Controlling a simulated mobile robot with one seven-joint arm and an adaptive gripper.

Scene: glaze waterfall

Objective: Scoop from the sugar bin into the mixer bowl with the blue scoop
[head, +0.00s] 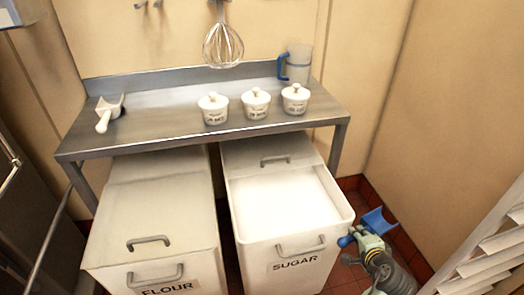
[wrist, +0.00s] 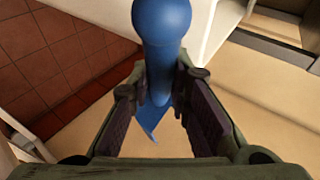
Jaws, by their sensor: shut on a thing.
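The blue scoop (head: 379,220) is held by my gripper (head: 355,238) just right of the sugar bin in the head view. In the wrist view my gripper (wrist: 160,100) is shut on the handle of the blue scoop (wrist: 161,30), whose rounded handle end is nearest the camera. The scoop's inside is too small to judge. The sugar bin (head: 296,265) stands open under the steel table, labelled SUGAR, with white sugar (head: 283,200) filling it near the rim. The mixer bowl is not in view.
The flour bin (head: 150,245), lidded, stands left of the sugar bin. The steel table (head: 160,125) above holds a white scoop (head: 108,112), three small lidded pots (head: 255,103) and a blue-handled jug (head: 298,65). A whisk (head: 222,45) hangs on the wall. White slats (head: 490,255) stand at the right.

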